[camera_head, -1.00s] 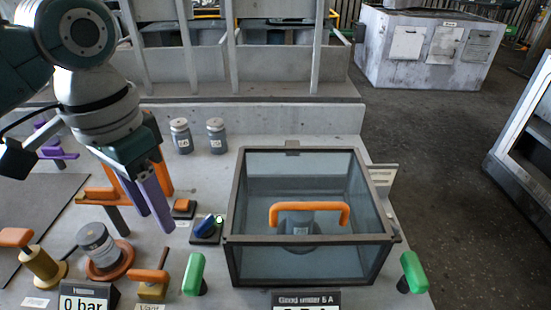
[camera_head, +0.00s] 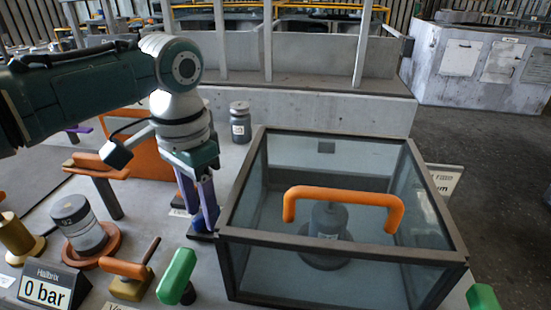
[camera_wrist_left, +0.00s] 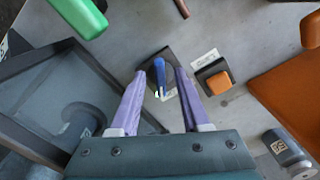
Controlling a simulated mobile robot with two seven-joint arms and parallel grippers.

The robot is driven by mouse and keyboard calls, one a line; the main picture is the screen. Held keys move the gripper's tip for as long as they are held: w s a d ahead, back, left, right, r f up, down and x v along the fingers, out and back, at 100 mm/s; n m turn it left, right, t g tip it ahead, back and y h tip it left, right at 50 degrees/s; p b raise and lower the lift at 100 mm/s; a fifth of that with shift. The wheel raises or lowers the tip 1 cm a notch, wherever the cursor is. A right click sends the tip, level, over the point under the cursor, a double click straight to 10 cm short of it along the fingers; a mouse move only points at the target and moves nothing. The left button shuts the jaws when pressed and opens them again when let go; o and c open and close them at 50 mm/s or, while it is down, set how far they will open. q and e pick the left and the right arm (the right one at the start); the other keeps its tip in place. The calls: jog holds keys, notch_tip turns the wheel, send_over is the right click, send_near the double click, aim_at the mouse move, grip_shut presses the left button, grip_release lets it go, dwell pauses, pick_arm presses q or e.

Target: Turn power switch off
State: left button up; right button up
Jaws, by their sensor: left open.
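My left gripper (camera_head: 198,218) points down just left of the glass case, with its two purple fingers apart. It also shows in the left wrist view (camera_wrist_left: 160,74), with a small blue lever switch (camera_wrist_left: 159,78) on a dark square base between the fingertips. The lever shows no clear contact with either finger. In the head view the fingers hide most of this switch. A small label lies beside its base, but I cannot read it. My right gripper is not in view.
The glass case (camera_head: 230,240) with an orange handle (camera_head: 345,196) stands close right of the gripper. An orange button (camera_wrist_left: 219,82) sits beside the switch. A green handle (camera_head: 176,277) is in front. A grey jar (camera_head: 240,124) stands behind.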

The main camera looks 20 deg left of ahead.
pick_arm(q)
jog(key=shift+f, duration=0.35)
grip_shut()
dwell(0.4)
